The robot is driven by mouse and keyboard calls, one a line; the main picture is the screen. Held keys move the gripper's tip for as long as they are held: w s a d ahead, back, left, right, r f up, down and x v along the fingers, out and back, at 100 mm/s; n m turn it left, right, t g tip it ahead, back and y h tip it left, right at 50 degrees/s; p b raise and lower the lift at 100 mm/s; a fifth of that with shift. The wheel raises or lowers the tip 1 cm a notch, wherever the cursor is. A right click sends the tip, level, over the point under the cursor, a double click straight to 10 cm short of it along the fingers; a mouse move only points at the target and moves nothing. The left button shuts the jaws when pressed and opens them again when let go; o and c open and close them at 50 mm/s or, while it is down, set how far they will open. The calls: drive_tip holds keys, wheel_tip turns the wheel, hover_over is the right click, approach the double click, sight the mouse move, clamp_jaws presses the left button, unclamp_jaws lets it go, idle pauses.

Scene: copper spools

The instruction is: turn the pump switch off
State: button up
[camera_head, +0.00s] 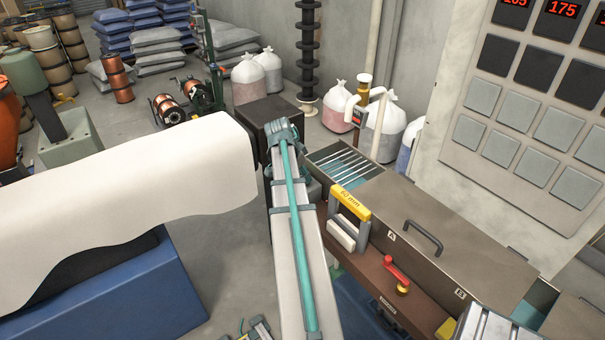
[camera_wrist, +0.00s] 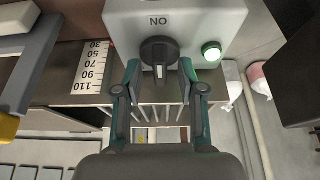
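The pump switch is a black rotary knob (camera_wrist: 158,50) on a pale grey box (camera_wrist: 195,18) in the wrist view. Its grip bar stands about upright in the picture, with a white mark near the lower end. Letters above it look like "NO", possibly "ON" upside down. A green lamp (camera_wrist: 211,51) glows to the right of the knob. My gripper (camera_wrist: 160,68) is open, with one teal finger on each side of the knob's lower part; gaps show, and I cannot tell any contact. In the head view my arm hides the switch and fingertips.
A scale strip (camera_wrist: 92,67) and a grey handle (camera_wrist: 38,62) lie left of the gripper. In the head view a yellow-topped handle marked 60 mm (camera_head: 350,203), a red lever (camera_head: 397,272) and a lidded bench (camera_head: 440,230) stand right of my arm.

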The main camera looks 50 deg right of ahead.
clamp_jaws()
drive_tip(key=shift+n, duration=0.3)
drive_tip(key=n+t+b, duration=0.1)
drive_tip(key=n, duration=0.1)
drive_tip(key=shift+s+n+b, duration=0.1)
drive_tip(key=shift+n+b, duration=0.25)
drive_tip(key=shift+n, duration=0.05)
drive_tip(key=n+t+b, duration=0.1)
drive_tip(key=n+t, duration=0.1)
drive_tip(key=n, duration=0.3)
drive_tip(key=shift+s, duration=0.1)
drive_tip(key=n+t, duration=0.1)
drive_tip(key=n, duration=0.2)
drive_tip(key=n+t+y+b, duration=0.1)
drive_tip(key=n, duration=0.1)
drive_tip(key=shift+d+n, duration=0.15)
drive_tip(key=shift+n, duration=0.25)
drive_tip(key=shift+n+t+y, duration=0.3)
drive_tip(key=shift+n+y, duration=0.6)
drive_tip(key=shift+n, duration=1.1)
